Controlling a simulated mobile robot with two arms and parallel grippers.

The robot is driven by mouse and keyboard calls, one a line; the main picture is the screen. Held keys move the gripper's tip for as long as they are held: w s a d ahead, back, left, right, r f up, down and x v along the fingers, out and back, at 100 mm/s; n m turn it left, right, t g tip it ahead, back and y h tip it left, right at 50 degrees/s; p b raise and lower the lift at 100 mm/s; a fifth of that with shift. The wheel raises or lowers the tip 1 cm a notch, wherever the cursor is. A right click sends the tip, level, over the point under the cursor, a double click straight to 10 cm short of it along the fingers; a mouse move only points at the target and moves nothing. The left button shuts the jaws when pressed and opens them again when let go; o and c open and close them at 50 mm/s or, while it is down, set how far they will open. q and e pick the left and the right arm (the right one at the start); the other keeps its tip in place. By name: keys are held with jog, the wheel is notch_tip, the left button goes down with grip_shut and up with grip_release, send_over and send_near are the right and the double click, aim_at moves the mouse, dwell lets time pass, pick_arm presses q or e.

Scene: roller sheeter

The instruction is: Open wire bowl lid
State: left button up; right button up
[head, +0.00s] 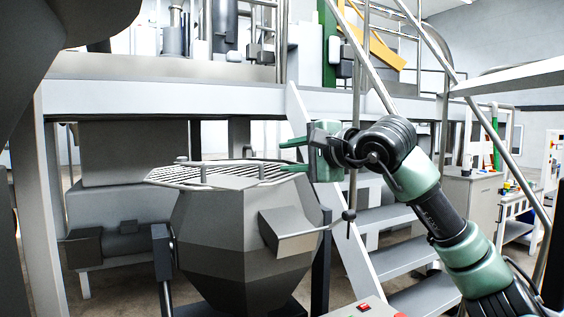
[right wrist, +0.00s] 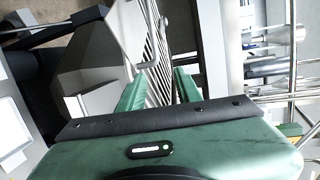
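The grey faceted bowl (head: 225,225) stands left of centre in the head view. Its wire lid (head: 225,173), a grid of thin bars with a rail along its edge, lies flat across the bowl's top. My right gripper (head: 292,156) is at the lid's right edge, its green fingers spread apart and pointing left. In the right wrist view the lid's bars (right wrist: 158,65) show beyond and between the open fingers (right wrist: 161,75), with a bent rod (right wrist: 150,55) near the left fingertip. Nothing is visibly held; I cannot tell whether the fingers touch the lid. My left gripper is out of view.
A grey box (head: 290,230) juts from the bowl's front. Grey stairs (head: 385,225) with handrails rise behind my right arm. A raised platform (head: 170,97) runs behind the bowl. A control box with a red button (head: 363,306) is at the bottom.

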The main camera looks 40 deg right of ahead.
aim_at(275, 181)
jog(key=s, duration=0.4)
jog(key=shift+s+r+b, duration=0.2)
jog(key=shift+r+b, duration=0.1)
jog(key=shift+r, duration=0.1)
jog(key=shift+d+f, duration=0.1)
jog(key=shift+d, duration=0.05)
jog(key=c, duration=0.4)
jog(key=shift+n+y, duration=0.4)
jog(key=shift+n, duration=0.1)
jog(key=w+d+f, duration=0.1)
jog(key=w+d+f+b, duration=0.1)
jog(key=f, duration=0.1)
jog(key=shift+d, duration=0.25)
grip_shut()
jog(key=w+d+f+n+t+b, duration=0.1)
jog(key=w+d+f+t, duration=0.1)
jog(key=d, duration=0.3)
jog(key=shift+y, duration=0.4)
jog(key=shift+w+a+r+p, duration=0.1)
jog(key=shift+w+a+p, duration=0.75)
jog(key=shift+w, duration=0.8)
jog(key=shift+w+a+r+p, duration=0.1)
jog(key=shift+w+a+p, duration=0.75)
jog(key=shift+w, duration=0.85)
jog(key=shift+w+a+p, duration=0.8)
jog(key=shift+w+a, duration=0.1)
jog(key=shift+w, duration=0.75)
